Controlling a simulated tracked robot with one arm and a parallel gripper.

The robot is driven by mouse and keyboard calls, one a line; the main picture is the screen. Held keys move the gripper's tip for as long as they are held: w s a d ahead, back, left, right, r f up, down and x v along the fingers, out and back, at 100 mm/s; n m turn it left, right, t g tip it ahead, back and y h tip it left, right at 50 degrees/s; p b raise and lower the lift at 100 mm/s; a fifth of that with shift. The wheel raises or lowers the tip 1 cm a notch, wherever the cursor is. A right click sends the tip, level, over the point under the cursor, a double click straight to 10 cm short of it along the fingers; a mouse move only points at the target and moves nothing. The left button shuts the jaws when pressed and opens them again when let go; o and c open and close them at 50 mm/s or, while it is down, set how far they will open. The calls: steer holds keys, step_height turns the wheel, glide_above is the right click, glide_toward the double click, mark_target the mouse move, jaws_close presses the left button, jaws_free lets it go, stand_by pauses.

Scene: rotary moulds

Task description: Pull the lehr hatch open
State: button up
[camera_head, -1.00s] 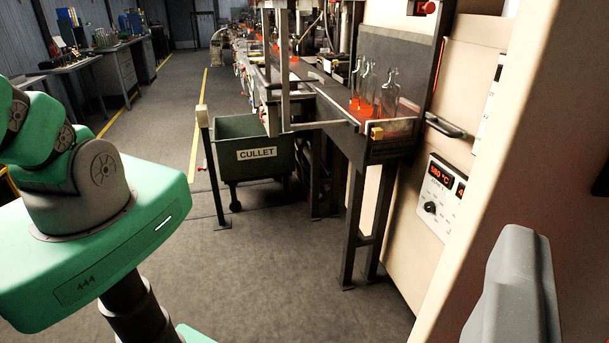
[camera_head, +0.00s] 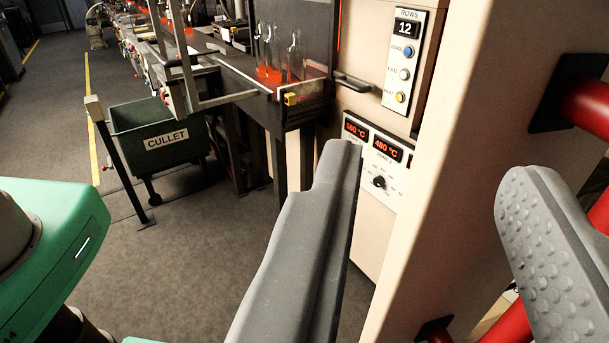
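The lehr is the large cream cabinet (camera_head: 375,220) right of centre. A dark bar handle (camera_head: 357,86) is fixed across its cream front, just right of the conveyor end; I take this to be the hatch handle. Red glow shows along a dark upright edge at the panel's upper left. Whether the hatch is shut or slightly ajar I cannot tell. My gripper (camera_head: 432,185) is open and empty, its two grey fingers wide apart in the foreground. The left finger's tip shows below the handle in the picture, apart from it; the right finger shows before the red pipe.
A control strip (camera_head: 405,60) and a temperature panel (camera_head: 375,160) sit on the lehr. Clear glass bottles (camera_head: 295,55) stand on the glowing conveyor end. A green cullet cart (camera_head: 155,150) and a post stand left. A red pipe (camera_head: 590,105) is at right. Floor between is clear.

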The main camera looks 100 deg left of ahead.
steer(key=shift+s+f+b, duration=0.1)
steer(key=shift+f+b, duration=0.15)
steer(key=shift+b, duration=0.2)
steer(key=s+b, duration=0.1)
steer(key=b, duration=0.2)
steer(key=shift+r, duration=0.1)
steer(key=s+b, duration=0.1)
steer(key=b, duration=0.2)
steer(key=shift+a+r+b, duration=0.1)
steer(key=shift+a+b, duration=0.25)
steer(key=shift+a, duration=0.05)
